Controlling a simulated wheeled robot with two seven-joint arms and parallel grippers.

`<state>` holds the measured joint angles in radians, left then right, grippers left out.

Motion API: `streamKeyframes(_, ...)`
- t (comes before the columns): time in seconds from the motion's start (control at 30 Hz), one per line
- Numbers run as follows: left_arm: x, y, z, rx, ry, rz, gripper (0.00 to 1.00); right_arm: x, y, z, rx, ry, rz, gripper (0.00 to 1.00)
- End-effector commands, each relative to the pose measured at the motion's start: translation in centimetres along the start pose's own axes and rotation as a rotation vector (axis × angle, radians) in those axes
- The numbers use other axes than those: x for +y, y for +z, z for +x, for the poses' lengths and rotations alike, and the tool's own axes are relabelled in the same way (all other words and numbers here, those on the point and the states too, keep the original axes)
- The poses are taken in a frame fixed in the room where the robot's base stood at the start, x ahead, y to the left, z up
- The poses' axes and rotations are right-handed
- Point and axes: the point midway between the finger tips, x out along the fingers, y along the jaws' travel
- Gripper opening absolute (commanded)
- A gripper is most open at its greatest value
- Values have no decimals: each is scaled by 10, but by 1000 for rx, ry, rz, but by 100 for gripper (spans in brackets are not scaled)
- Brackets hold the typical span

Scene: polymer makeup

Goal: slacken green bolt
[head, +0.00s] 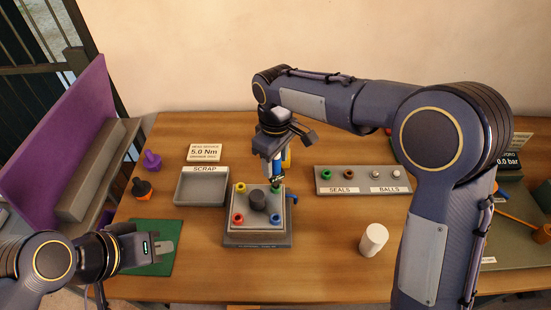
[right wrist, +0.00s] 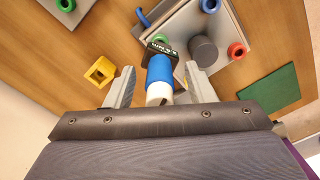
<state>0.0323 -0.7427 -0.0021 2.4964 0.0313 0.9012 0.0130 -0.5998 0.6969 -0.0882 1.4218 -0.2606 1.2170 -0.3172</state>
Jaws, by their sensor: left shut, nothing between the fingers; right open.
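The green bolt (head: 276,188) is at the back right corner of the grey fixture (head: 257,240), mostly hidden under a blue and white tool. The tool (head: 276,168) stands upright over that corner; its blue body (right wrist: 160,72) and black display show in the right wrist view. I cannot tell if its tip touches the bolt. My right gripper (right wrist: 161,87) is open, its fingers on either side of the tool. My left gripper (head: 163,248) is shut and empty above the green mat (head: 155,268). Yellow (head: 240,187), red (head: 238,219) and blue (head: 276,220) bolts surround a dark knob (head: 258,200).
A scrap tray (head: 202,203) stands left of the fixture, a seals and balls tray (head: 350,188) right. A yellow block (right wrist: 100,71) sits behind the fixture. A white cylinder (head: 373,240) stands front right. A sign (head: 205,152) reads 5.0 Nm. The front centre table is clear.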

Motion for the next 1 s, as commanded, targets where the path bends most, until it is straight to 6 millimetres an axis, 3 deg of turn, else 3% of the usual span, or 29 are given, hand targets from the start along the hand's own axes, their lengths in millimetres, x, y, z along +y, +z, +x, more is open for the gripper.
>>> streamKeyframes(0.5, -2, 2, 5, 0, 0, 0, 0, 0, -1, -72, 4, 1, 0, 49)
streamKeyframes(1.0, -3, 3, 6, 0, 0, 0, 0, 4, 3, -77, 7, 3, 18, 50)
